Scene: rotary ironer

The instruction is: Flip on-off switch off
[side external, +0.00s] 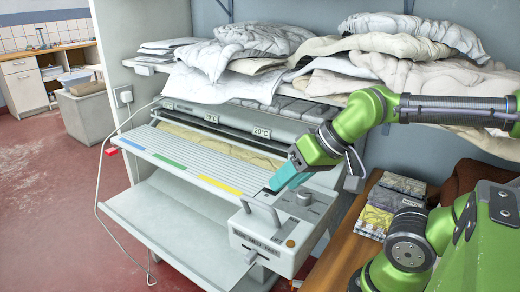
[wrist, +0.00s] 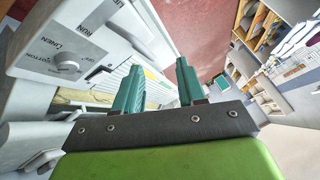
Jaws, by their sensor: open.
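The rotary ironer's white control box (side external: 285,235) is at the front right of the machine in the side external view. A round knob (side external: 304,198) sits on its top; it also shows in the wrist view (wrist: 66,62) among printed labels. A small dark part (side external: 268,192), possibly the on-off switch, lies at the box's far left edge, close to my fingertips. I cannot tell its position. My gripper (side external: 277,184) is above the box's back left part, pointing down to the left. In the wrist view its teal fingers (wrist: 160,75) are apart with nothing between them.
A raised grey handle (side external: 262,212) stands on the box's front left. The feed board (side external: 200,165) with coloured stripes lies left of my gripper. Folded laundry (side external: 400,60) fills the shelf above. Packets (side external: 395,200) lie on a wooden surface at right. The floor (side external: 50,190) at left is open.

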